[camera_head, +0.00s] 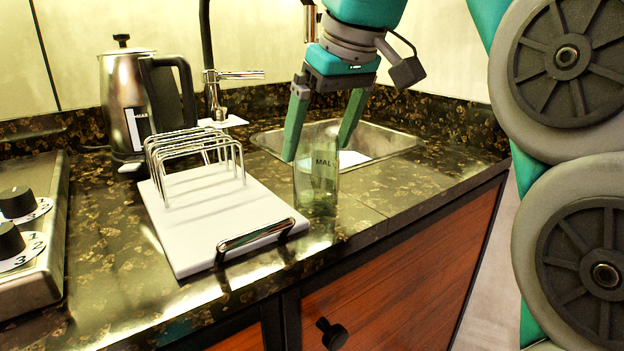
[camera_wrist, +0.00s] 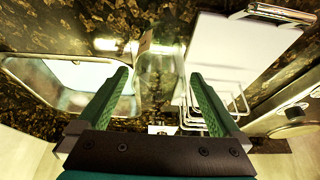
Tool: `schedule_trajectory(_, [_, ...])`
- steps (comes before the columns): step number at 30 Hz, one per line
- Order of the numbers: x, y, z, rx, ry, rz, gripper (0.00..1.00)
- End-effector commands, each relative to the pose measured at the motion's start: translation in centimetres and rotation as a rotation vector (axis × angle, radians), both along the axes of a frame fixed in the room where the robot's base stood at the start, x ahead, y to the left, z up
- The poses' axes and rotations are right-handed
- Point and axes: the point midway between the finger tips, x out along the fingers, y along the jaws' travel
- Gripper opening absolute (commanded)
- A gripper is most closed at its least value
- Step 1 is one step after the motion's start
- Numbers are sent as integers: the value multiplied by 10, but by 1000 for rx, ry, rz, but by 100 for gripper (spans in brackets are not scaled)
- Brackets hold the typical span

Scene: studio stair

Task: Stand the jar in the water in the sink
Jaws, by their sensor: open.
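The jar (camera_head: 317,185) is clear glass with dark lettering on it. It stands upright on the stone counter, between the white board and the sink (camera_head: 398,150). In the wrist view the jar (camera_wrist: 160,72) shows faintly between the fingers. My gripper (camera_head: 317,152) points down with its fingers spread to either side of the jar's upper part, open and holding nothing; it also shows in the wrist view (camera_wrist: 160,74). The sink lies behind and right of the jar, and at left in the wrist view (camera_wrist: 70,82). I cannot make out the water level in it.
A white board (camera_head: 205,235) with a wire rack (camera_head: 195,155) and a metal handle lies close left of the jar. A steel kettle (camera_head: 130,100), a tap (camera_head: 218,95) and a stove with knobs (camera_head: 30,240) are further left. The counter's front edge is near the jar.

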Motion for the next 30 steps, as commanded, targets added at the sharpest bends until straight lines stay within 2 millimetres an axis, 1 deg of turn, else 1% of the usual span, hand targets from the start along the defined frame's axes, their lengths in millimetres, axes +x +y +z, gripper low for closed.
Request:
schedule_trajectory(1, [2, 1, -10, -1, 1, 0, 100])
schedule_trajectory(7, [5, 3, -17, 0, 1, 0, 100])
schedule_trajectory(10, [7, 5, -28, -2, 5, 0, 100])
schedule_trajectory(14, [11, 7, -35, -1, 1, 0, 100])
schedule_trajectory(19, [17, 11, -52, -1, 2, 0, 100])
schedule_trajectory(23, [19, 12, -57, -1, 1, 0, 100])
schedule_trajectory(28, [19, 12, -57, 0, 0, -1, 100])
schedule_trajectory(29, [19, 12, -57, 0, 0, -1, 99])
schedule_trajectory(30, [19, 12, -57, 0, 0, -1, 94])
